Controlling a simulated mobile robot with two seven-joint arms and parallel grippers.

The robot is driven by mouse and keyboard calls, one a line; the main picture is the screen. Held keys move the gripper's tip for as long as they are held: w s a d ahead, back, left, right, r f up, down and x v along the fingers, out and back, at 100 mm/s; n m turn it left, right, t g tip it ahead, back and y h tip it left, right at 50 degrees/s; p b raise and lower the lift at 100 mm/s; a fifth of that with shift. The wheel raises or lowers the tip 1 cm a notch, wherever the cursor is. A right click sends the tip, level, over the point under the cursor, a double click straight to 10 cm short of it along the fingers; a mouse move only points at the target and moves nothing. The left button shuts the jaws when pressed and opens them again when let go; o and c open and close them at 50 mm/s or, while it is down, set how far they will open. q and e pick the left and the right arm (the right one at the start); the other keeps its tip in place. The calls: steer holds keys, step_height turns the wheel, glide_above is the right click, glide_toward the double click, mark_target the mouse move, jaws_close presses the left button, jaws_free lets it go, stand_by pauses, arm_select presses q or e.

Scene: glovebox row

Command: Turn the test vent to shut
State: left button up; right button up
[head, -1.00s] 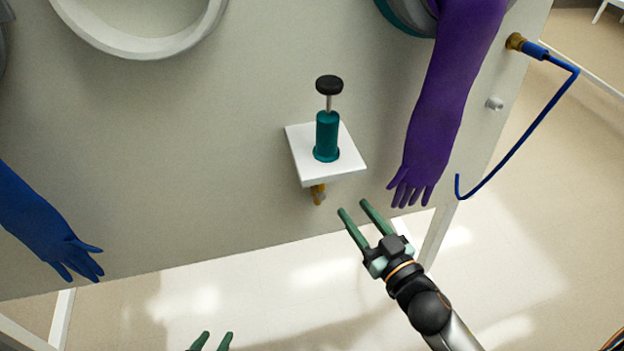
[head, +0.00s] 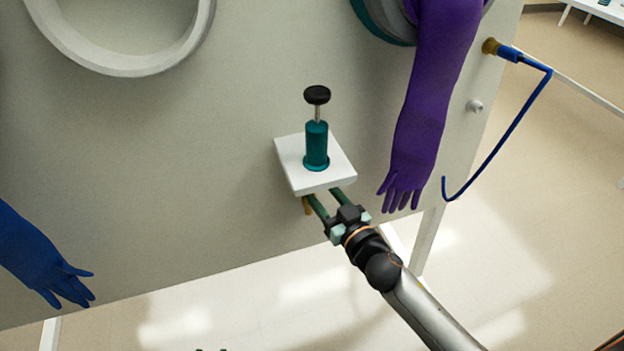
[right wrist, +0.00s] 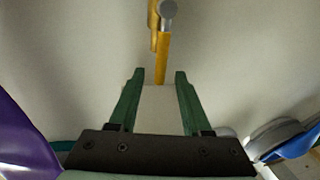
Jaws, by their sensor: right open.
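The test vent is a yellow valve (head: 306,206) on the panel just below the small white shelf. In the head view only a bit of it shows beside my right gripper's fingers. In the right wrist view its yellow lever (right wrist: 162,58) points toward the gap between the fingertips, with a grey round end above it. My right gripper (head: 323,200) is open, its fingertips partly hidden under the shelf. In the wrist view the fingers (right wrist: 154,78) are apart, and I cannot tell whether they touch the lever. Only the tips of my left gripper (head: 211,350) show at the bottom edge.
The white shelf (head: 290,160) carries a teal cylinder (head: 317,147) with a black knob, right above my right gripper. A purple glove (head: 420,130) hangs close on the right, a blue glove (head: 40,260) at left. A blue hose (head: 510,125) hangs at the far right.

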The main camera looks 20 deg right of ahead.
steer(key=shift+x, duration=1.65)
steer(key=shift+c, duration=0.2)
jaws_close()
